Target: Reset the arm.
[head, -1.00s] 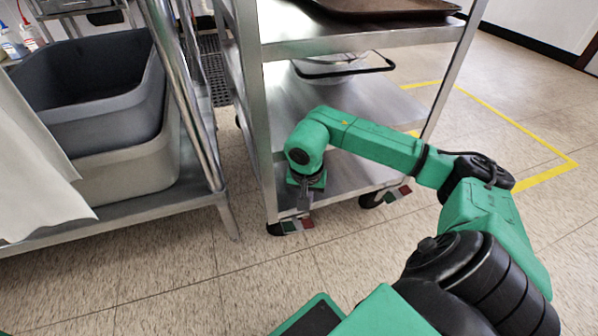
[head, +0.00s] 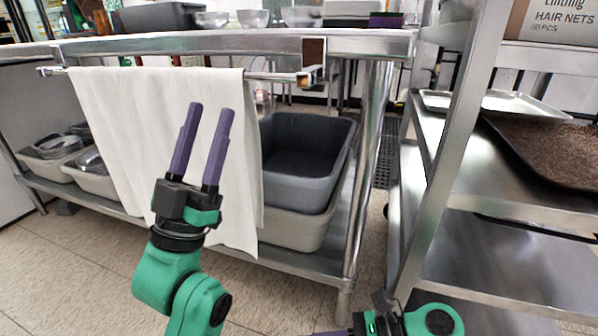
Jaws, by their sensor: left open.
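My left gripper (head: 211,110) stands in the left half of the head view, its two purple fingers pointing up and apart with nothing between them. It is open and empty. Behind it in the picture hangs a white cloth (head: 105,115) from the rail of a steel table (head: 370,44). A green and black part of my other arm shows at the bottom edge, right of the middle.
A dark grey tub (head: 340,165) sits in a beige tub (head: 300,232) on the table's lower shelf. A steel shelf cart (head: 480,180) at right holds a brown tray (head: 555,150) and a silver tray (head: 435,100). Bowls (head: 252,18) stand on the table. Floor shows at lower left.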

